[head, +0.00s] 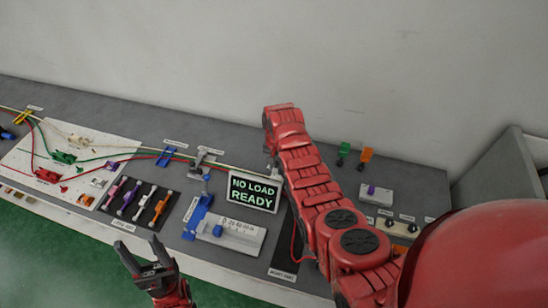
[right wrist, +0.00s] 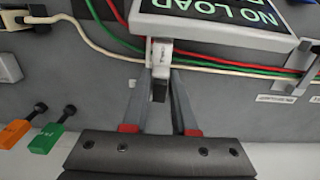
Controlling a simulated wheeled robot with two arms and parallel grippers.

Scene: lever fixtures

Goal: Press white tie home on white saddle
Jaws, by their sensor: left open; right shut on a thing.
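A small white piece with a tiny label (right wrist: 161,53), seemingly the white tie, sits between the fingertips of my right gripper (right wrist: 159,76) in the right wrist view. A dark part (right wrist: 159,90) shows just below it. The fingers are shut on the white piece beside the display's edge, where the cables pass. I cannot make out the white saddle apart from it; it is likely hidden. In the head view the right fingertips are mostly hidden by the arm. My left gripper (head: 143,256) is open and empty, in front of the bench's near edge.
A "NO LOAD READY" display (head: 253,191) stands close to my right gripper. White (right wrist: 98,42), red (right wrist: 218,58) and green cables run beside it. A blue slide fixture (head: 200,215), colored levers (head: 140,203) and a white cable board (head: 85,145) lie left. Orange and green levers (head: 364,157) stand right.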

